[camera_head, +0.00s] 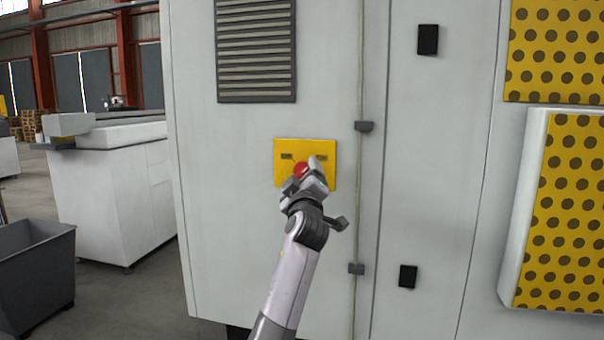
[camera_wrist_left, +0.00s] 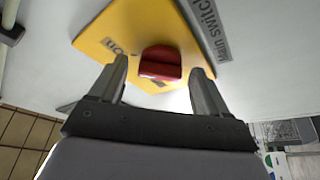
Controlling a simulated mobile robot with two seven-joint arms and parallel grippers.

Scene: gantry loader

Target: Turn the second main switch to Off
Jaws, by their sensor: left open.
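The main switch is a red knob (camera_head: 300,169) on a yellow plate (camera_head: 284,148) fixed to a white cabinet. My left gripper (camera_head: 304,176) is open in front of the plate. In the wrist view the knob lies between the two fingertips of my left gripper (camera_wrist_left: 160,70), with a gap visible on each side. I cannot tell how deep the fingers reach around it. The gripper partly hides the plate in the head view.
The white cabinet (camera_head: 230,230) has a dark vent grille (camera_head: 256,50) above the plate and door hinges (camera_head: 363,126) to the right. A yellow perforated panel (camera_head: 565,200) protrudes at the right. A grey bin (camera_head: 35,275) and a white machine (camera_head: 110,190) stand at the left.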

